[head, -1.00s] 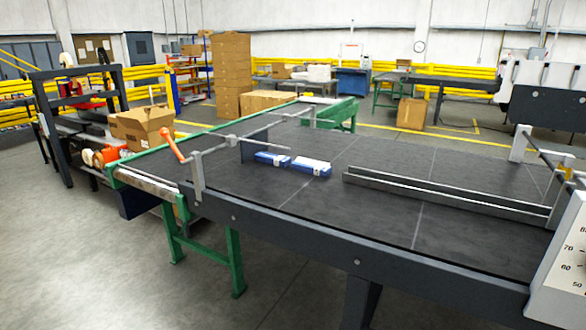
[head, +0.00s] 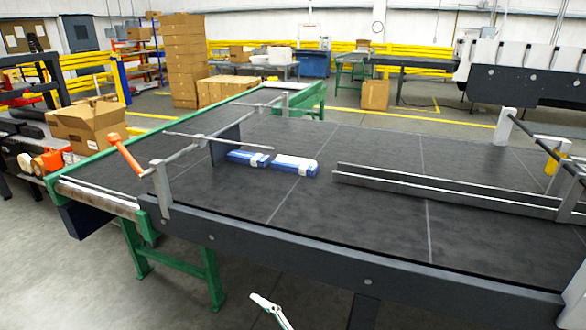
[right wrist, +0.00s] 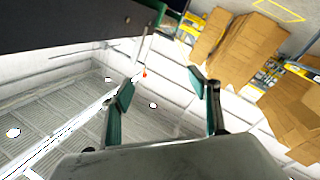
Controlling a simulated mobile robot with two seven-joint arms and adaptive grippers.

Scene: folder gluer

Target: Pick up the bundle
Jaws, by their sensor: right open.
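Two blue-and-white bundles lie on the dark belt in the head view, nearly end to end. The left bundle (head: 248,158) is beside an upright dark plate, and the right bundle (head: 295,165) lies just to its right. My right gripper (right wrist: 163,92) shows in the right wrist view with its two green-padded fingers wide apart and nothing between them. No bundle shows in that view. A slim pale piece with a green edge shows at the bottom of the head view, in front of the machine; I cannot tell which of my arms it belongs to.
The dark belt (head: 350,215) has a raised front rail (head: 330,265). A long metal guide (head: 430,185) lies right of the bundles. A rod with an orange handle (head: 125,155) stands at left. An open carton (head: 88,122) is beyond the green frame. The belt before the bundles is clear.

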